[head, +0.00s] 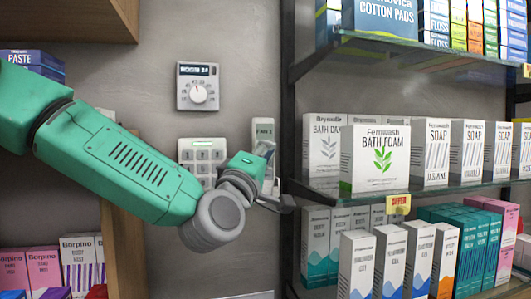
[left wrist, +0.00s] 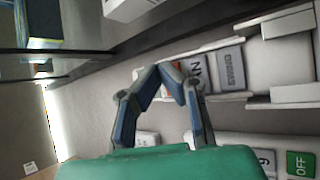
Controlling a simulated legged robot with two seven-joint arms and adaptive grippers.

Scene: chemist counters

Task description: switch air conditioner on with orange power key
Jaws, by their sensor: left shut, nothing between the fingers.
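A pale handset (head: 263,130) sits upright in a holder on the wall, its lower part hidden behind my left arm. In the left wrist view its grey keys (left wrist: 232,68) show sideways, one ending in "N". A small orange patch, probably the orange power key (left wrist: 176,65), shows right at my fingertips and is mostly covered by them. My left gripper (head: 285,202) is shut and empty in front of the handset's lower part; its fingertips (left wrist: 172,70) meet over the keys. I cannot tell whether they touch. No air conditioner is in view. My right gripper is not in view.
A dial thermostat (head: 197,86) hangs above. A dark-framed shelf (head: 440,190) with boxes stands close on the right. Wooden shelving is at the left.

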